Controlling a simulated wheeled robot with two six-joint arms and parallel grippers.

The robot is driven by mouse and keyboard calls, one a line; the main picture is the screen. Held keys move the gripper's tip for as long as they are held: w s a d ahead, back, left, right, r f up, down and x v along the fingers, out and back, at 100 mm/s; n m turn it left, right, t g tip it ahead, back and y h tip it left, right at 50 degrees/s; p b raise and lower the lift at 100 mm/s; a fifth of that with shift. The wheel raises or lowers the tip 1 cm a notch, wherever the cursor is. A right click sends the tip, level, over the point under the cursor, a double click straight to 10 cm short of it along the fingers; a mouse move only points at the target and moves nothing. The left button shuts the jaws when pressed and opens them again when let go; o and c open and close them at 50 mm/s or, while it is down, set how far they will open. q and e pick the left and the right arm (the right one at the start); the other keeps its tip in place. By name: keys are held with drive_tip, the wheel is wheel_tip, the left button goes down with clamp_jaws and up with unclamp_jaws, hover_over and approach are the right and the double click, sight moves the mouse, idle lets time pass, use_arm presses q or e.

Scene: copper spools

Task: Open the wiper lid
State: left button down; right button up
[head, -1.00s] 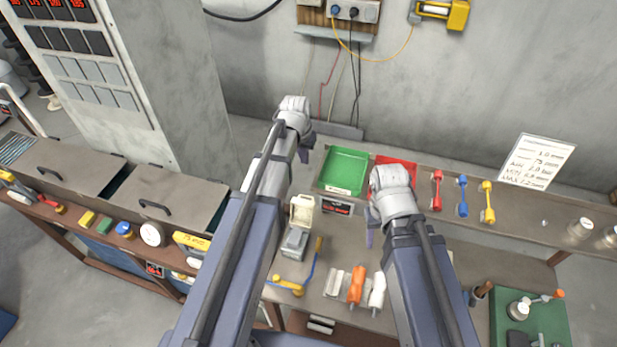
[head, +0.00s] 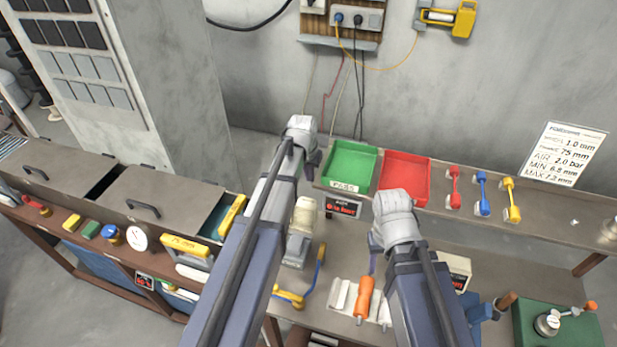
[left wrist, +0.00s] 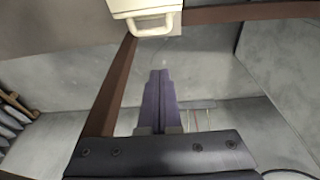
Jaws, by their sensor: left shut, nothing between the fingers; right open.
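The wiper (head: 296,250) is a small grey box on the bench, partly hidden behind my left arm in the head view. Its cream lid (head: 305,215) stands raised at the back of the box. A cream part with a loop handle, which looks like the lid (left wrist: 150,22), shows at the top of the left wrist view. My left gripper (head: 311,168) is shut and empty, beyond the wiper and apart from the lid; its closed fingers (left wrist: 160,80) show in the wrist view. My right gripper (head: 374,262) is open and empty, above the bench right of the wiper.
A green tray (head: 350,150) and a red tray (head: 428,160) sit on the back shelf. Red, blue and yellow gauges (head: 483,208) stand right of them. An orange-handled tool (head: 364,298) lies in front of my right gripper. Lidded bins (head: 178,190) stand at left.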

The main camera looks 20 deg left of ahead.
sight(305, 213)
use_arm(q)
drive_tip(key=b+x, duration=0.7)
drive_tip(key=x, duration=0.1)
use_arm(e)
wheel_tip(305, 213, down, 8)
drive_tip(key=shift+f, duration=0.15)
wheel_tip(305, 213, up, 2)
drive_tip(key=shift+p, duration=0.85)
use_arm(q)
drive_tip(key=s, duration=0.1)
drive_tip(key=s+r, duration=0.1)
drive_tip(key=s, duration=0.1)
drive_tip(key=shift+s+r, duration=0.25)
drive_tip(key=shift+r, duration=0.05)
drive_tip(key=shift+a, duration=0.1)
